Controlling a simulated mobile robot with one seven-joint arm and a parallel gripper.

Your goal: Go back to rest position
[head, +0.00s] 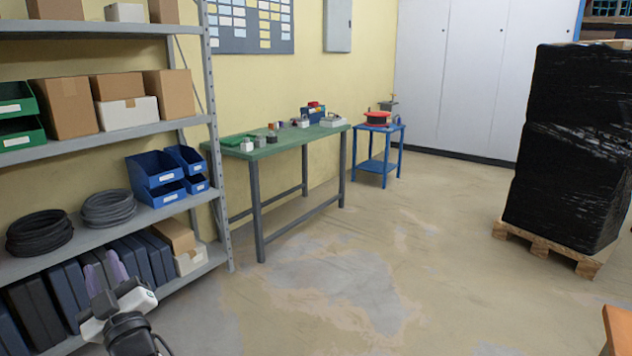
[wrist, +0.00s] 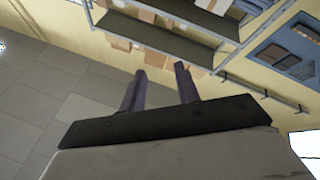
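My gripper (head: 102,268) is at the lower left of the head view, in front of the lower part of the grey shelf rack (head: 120,142). In the wrist view my gripper (wrist: 161,72) shows two dark purple fingers standing apart with nothing between them. It is open and empty, and away from the tables. The green table (head: 285,143) stands against the yellow wall with several small items on it.
The rack holds boxes, blue bins (head: 155,175), cable coils (head: 108,208) and dark cases. A blue side table (head: 378,148) stands beyond the green table. A black-wrapped pallet load (head: 570,140) stands at right. The middle floor (head: 400,260) is clear.

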